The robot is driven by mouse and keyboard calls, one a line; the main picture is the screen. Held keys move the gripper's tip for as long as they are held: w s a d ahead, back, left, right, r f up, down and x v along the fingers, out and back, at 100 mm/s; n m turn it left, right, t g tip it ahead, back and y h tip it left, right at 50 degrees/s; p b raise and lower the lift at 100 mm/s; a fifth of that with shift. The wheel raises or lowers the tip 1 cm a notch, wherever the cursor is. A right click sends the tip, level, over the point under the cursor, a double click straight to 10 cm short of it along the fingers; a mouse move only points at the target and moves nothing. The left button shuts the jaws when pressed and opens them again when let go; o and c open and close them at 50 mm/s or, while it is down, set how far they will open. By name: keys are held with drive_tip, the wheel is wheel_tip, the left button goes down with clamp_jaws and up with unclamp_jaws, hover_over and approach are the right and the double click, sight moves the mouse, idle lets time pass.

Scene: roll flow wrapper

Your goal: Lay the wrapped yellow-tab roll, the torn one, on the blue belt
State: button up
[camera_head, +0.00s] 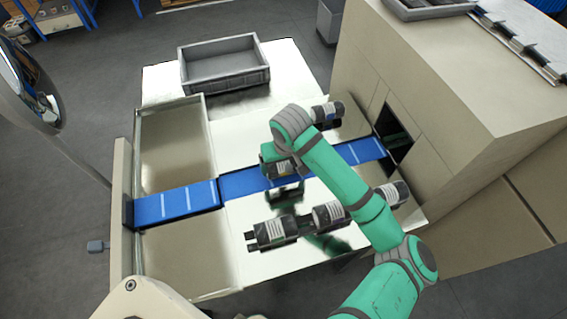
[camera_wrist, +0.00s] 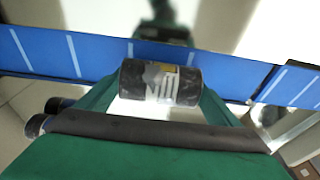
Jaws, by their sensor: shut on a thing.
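My gripper (camera_wrist: 160,88) is shut on a dark roll (camera_wrist: 160,82) with a white-grey, uneven label and a small yellow tab. In the head view the held roll (camera_head: 275,167) shows under my wrist, over the middle of the blue belt (camera_head: 240,183). In the wrist view the blue belt (camera_wrist: 229,75) runs behind the roll from side to side. The roll appears to lie across the gap between the fingers. I cannot tell how far above the belt it is.
Dark rolls with white labels lie on the shiny table: one behind the belt (camera_head: 326,112), others in front (camera_head: 272,231), (camera_head: 331,214) and at the right (camera_head: 391,194). An empty grey crate (camera_head: 222,64) stands at the back. The belt enters a beige machine (camera_head: 450,85) at right.

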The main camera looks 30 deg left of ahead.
drive_tip(key=shift+f, duration=0.45)
drive_tip(key=o, duration=1.2)
drive_tip(key=v, duration=1)
drive_tip(key=shift+r, duration=0.35)
drive_tip(key=shift+s, duration=0.1)
